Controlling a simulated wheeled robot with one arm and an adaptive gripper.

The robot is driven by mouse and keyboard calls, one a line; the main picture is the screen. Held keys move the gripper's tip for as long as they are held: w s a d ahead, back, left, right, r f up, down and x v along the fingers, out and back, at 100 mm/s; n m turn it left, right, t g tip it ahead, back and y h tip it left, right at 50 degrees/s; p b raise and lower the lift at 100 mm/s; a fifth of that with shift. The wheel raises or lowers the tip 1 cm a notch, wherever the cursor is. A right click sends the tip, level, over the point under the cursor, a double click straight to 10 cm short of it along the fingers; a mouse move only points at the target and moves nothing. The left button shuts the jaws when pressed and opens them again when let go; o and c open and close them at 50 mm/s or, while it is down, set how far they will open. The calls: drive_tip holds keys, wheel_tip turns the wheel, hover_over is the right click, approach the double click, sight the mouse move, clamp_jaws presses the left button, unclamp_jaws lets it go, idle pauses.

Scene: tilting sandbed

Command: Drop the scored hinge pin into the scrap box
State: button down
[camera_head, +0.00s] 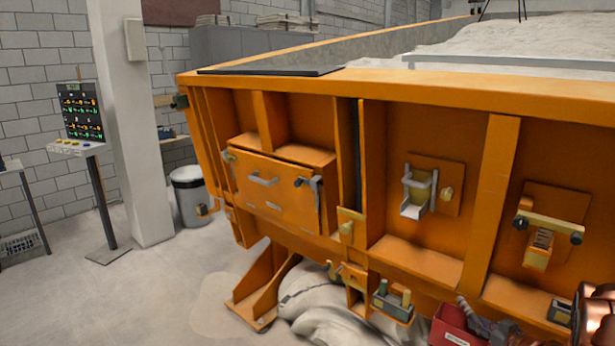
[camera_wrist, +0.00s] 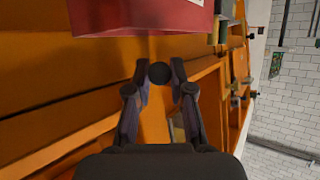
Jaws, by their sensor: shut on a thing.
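My gripper (camera_wrist: 160,82) is shut on a dark pin (camera_wrist: 159,73), seen end-on as a round black face between the fingertips in the wrist view. Any scoring on it cannot be made out. The red scrap box (camera_wrist: 140,14) is just beyond the fingertips at the top of that view; whether the pin is over its opening cannot be told. In the head view the box (camera_head: 452,329) is at the bottom edge, partly cut off, with my gripper (camera_head: 466,308) beside its right side, partly over it.
The orange sandbed frame (camera_head: 430,258) fills the right, with brackets and latches sticking out. Pale sacks (camera_head: 325,303) lie below. A bin (camera_head: 188,196) and console (camera_head: 80,148) stand left; the floor there is clear.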

drive_tip(key=shift+f, duration=0.3)
drive_tip(key=c, duration=0.9)
unclamp_jaws()
drive_tip(key=shift+c, duration=0.2)
drive_tip(key=shift+s, duration=0.1)
drive_tip(key=v, duration=1.2)
